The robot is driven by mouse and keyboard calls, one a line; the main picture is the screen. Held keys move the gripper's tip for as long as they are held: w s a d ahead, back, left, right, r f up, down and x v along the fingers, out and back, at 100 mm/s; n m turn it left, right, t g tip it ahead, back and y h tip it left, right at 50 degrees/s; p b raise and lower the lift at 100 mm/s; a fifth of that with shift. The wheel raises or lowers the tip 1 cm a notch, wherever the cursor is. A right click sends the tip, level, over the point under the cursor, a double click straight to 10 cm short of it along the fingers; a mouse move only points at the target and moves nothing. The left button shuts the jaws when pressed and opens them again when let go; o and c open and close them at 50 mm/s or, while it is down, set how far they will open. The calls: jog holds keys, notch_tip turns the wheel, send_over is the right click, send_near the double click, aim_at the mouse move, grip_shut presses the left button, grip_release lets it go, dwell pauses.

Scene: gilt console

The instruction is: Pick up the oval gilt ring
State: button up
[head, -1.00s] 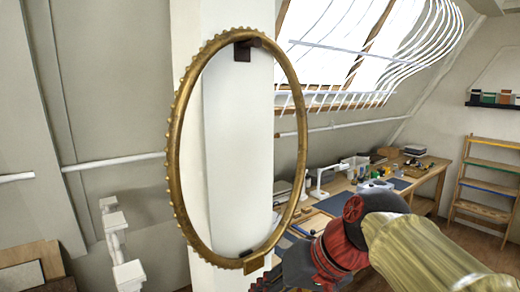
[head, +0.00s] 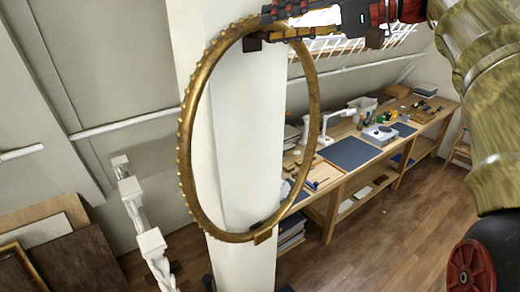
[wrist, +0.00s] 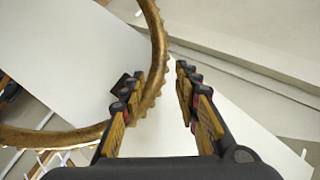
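The oval gilt ring (head: 190,150) hangs upright on a white post, its rim beaded along the outer edge. It shows at the top left of the wrist view (wrist: 154,30). My gripper (head: 265,24) is at the top of the ring in the head view, coming in from the right. In the wrist view my gripper (wrist: 160,72) is open, with a clear gap between its fingers. The rim runs across the fingertips, closer to the left finger, which hides part of it. I cannot tell whether a finger touches it.
The white post (head: 245,110) stands behind the ring, with a small dark bracket (head: 264,236) at the ring's bottom. A wooden workbench (head: 330,195) with tools is at the right. White balusters (head: 150,240) and leaning panels (head: 75,260) are at the lower left.

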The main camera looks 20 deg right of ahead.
aim_at(236, 34)
jog(key=p+x, duration=0.1)
jog(key=x, duration=1)
jog(key=shift+s, duration=0.1)
jog(key=c, duration=0.8)
grip_shut()
jog(key=shift+r, duration=0.15)
